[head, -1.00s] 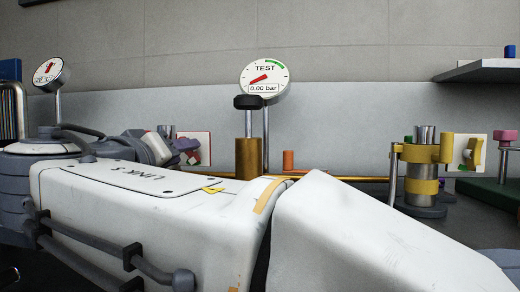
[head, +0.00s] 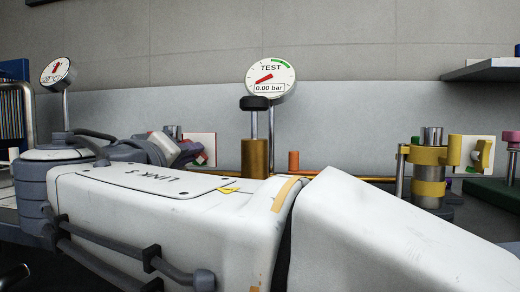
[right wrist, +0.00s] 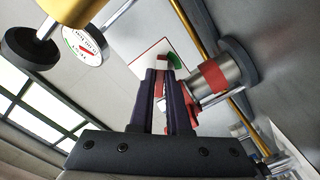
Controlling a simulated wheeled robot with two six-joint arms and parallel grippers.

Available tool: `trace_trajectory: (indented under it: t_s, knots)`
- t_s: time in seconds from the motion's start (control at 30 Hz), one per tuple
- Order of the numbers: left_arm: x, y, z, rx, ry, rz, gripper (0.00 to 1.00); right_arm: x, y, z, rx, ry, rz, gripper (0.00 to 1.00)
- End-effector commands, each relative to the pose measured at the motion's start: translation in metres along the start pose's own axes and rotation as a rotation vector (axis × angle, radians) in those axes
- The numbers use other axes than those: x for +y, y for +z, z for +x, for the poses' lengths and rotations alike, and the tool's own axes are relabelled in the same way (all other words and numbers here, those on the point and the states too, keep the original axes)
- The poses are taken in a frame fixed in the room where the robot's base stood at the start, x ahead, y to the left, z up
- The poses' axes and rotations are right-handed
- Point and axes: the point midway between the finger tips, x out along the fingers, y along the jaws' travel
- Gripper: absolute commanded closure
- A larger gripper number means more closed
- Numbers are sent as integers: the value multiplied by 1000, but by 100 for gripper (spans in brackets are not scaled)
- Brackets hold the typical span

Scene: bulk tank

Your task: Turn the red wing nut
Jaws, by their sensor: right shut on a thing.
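The red wing nut (right wrist: 160,89) shows in the right wrist view as a small red part between my right fingers, mostly hidden by them. My right gripper (right wrist: 169,76) is shut on it, with dark fingers in front of a white dial plate with a red edge and a green sector (right wrist: 152,66). Beside it is a metal cylinder with a red band (right wrist: 214,76). In the head view the right gripper (head: 190,152) is at the plate (head: 206,145), and the nut is largely hidden there. My left gripper is not in view.
A brass post with a black knob (head: 255,155) and a TEST gauge reading 0.00 bar (head: 271,78) stand right of the gripper. A yellow clamp fitting (head: 428,156) is farther right. A shelf (head: 485,69) juts from the wall.

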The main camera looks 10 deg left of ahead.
Motion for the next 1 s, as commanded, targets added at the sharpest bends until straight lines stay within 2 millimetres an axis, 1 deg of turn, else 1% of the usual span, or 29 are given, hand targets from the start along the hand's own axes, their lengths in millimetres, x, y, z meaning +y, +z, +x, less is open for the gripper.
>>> trace_trajectory:
  t_s: [0.03, 0.3, 0.6, 0.8, 1.0]
  knots:
    - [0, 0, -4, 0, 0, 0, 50, 2, -1, 0, 0, -1, -42, 100]
    - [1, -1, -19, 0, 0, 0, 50, 2, -2, -1, -1, -2, -297, 100]
    - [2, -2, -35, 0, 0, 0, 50, 2, -2, -1, 0, -2, -539, 100]
    - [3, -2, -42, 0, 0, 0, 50, 2, -2, -1, 0, -2, -648, 100]
    - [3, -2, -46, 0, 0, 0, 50, 1, -1, -1, 0, -2, -707, 100]
